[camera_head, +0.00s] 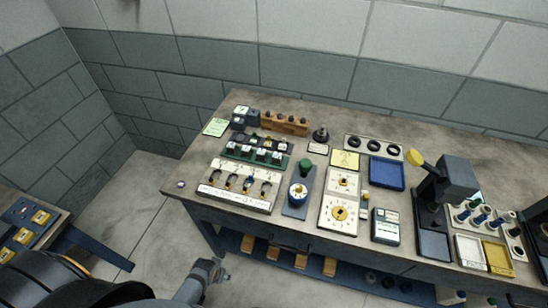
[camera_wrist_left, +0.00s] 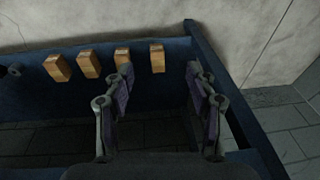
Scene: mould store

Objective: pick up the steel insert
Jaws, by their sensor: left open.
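I cannot tell for sure which piece is the steel insert. A small dark metal-looking piece with a knob (camera_head: 320,134) stands upright on the back middle of the bench, and a tiny round piece (camera_head: 181,184) lies at its left front corner. My left gripper (camera_head: 217,271) is low in front of the bench's left part, apart from everything on the bench top. In the left wrist view my left gripper (camera_wrist_left: 162,92) is open with nothing between its fingers. Wooden blocks (camera_wrist_left: 157,58) on the lower shelf show beyond the fingertips. My right gripper is out of view.
The crowded bench top holds a clamp rack (camera_head: 235,199), gauge dial (camera_head: 298,193), blue tray (camera_head: 387,172) and black press (camera_head: 455,182). A blue shelf (camera_wrist_left: 170,85) with wooden blocks lies under it. Another table (camera_head: 50,215) stands at left; floor between is clear.

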